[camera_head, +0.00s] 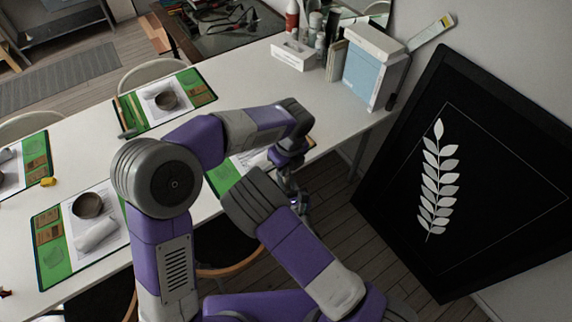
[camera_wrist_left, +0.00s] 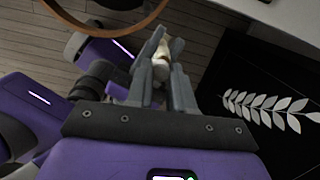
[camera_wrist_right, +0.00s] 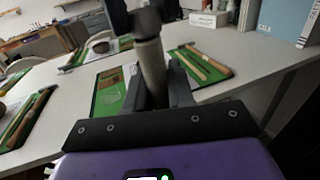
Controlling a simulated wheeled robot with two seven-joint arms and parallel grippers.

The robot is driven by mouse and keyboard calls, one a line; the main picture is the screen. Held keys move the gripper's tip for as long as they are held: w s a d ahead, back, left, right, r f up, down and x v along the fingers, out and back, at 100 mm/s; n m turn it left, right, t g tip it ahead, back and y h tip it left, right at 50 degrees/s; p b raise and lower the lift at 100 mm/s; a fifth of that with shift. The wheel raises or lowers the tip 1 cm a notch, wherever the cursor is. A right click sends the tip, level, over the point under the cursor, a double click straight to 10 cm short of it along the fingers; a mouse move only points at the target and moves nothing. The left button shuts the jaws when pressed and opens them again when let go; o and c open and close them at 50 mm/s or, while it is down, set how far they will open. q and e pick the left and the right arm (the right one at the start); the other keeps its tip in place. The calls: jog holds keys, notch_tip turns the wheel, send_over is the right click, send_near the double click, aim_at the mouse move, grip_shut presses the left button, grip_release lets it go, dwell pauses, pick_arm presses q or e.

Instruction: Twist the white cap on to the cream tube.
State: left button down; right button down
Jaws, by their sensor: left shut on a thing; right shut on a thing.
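My left gripper (camera_head: 287,168) is beyond the table's front edge. In the left wrist view, its fingers (camera_wrist_left: 165,72) are shut on the small white cap (camera_wrist_left: 162,67), partly hidden between them. A cream part shows just past the cap. In the right wrist view, my right gripper (camera_wrist_right: 155,92) is shut on the cream tube (camera_wrist_right: 151,66), which looks greyish and roughly upright. The dark left fingers sit over the tube's top and hide the cap there. Cap and tube look lined up end to end; I cannot tell how far they are joined.
The white table (camera_head: 240,92) carries green-edged mats (camera_head: 55,262) with bowls (camera_head: 88,205) and papers. A blue and white box (camera_head: 368,75) and bottles stand at the far end. A black panel with a leaf print (camera_head: 470,190) leans at right.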

pick_arm(q)
jog(key=c, duration=1)
grip_release()
jog(key=shift+r, duration=2.25)
jog(key=shift+c, duration=0.2)
jog(key=n, duration=0.5)
jog(key=shift+d+r, duration=0.1)
jog(key=shift+r, duration=0.15)
jog(key=n, duration=0.5)
jog(key=shift+r+n+g, duration=0.3)
jog(key=shift+r+g, duration=0.1)
jog(key=n, duration=0.2)
jog(key=r+n, duration=0.1)
jog(key=n, duration=0.2)
jog(key=shift+h, duration=0.3)
jog(key=n, duration=0.3)
jog(key=r+n, duration=0.1)
jog(key=n, duration=0.2)
jog(key=shift+w, duration=0.1)
